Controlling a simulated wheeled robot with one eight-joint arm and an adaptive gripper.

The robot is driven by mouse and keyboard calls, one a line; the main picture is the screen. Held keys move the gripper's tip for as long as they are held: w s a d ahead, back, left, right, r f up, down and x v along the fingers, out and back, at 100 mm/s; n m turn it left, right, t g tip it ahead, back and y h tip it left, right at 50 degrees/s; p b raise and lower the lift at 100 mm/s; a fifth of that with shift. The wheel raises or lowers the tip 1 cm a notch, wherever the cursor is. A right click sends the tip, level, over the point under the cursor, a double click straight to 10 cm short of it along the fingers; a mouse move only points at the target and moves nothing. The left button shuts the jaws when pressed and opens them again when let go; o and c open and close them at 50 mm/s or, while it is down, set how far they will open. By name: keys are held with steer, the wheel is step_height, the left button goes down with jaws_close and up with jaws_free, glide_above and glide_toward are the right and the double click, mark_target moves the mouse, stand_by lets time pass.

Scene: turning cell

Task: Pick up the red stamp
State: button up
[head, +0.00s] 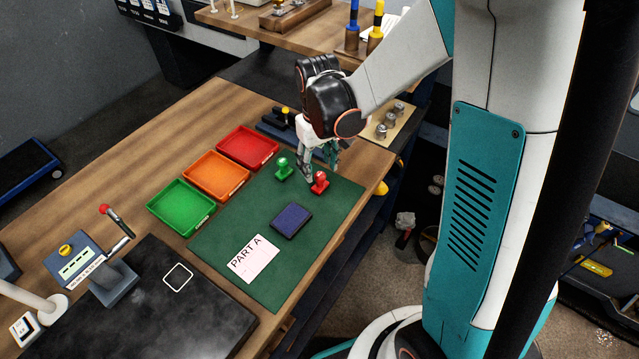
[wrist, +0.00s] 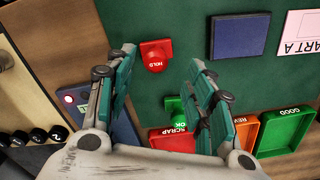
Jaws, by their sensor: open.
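The red stamp (head: 320,182) stands on the green mat (head: 253,271) near its right corner. In the wrist view the red stamp (wrist: 156,55), marked HOLD, lies ahead of the fingertips, between their lines and nearer the left finger. My gripper (head: 320,170) is open and empty, close above and beside the red stamp in the head view. In the wrist view my gripper (wrist: 160,62) shows both fingers spread apart. A green stamp (head: 284,169) stands on the mat to the left of the red one; in the wrist view the green stamp (wrist: 176,108) is partly hidden by the right finger.
A dark blue ink pad (head: 291,221) and a PART A card (head: 253,259) lie on the mat. Red (head: 247,147), orange (head: 216,175) and green (head: 181,207) trays line its left side. A dark blue device (head: 275,124) stands behind the gripper.

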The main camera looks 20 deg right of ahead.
mark_target(320, 174)
steer(key=shift+w+d+f+b, duration=0.15)
steer(key=shift+f+b, duration=0.3)
steer(key=shift+f, duration=1.1)
steer(key=shift+s+d+f+b, duration=0.1)
steer(key=shift+f+b, duration=0.35)
steer(key=shift+f, duration=1.1)
jaws_close()
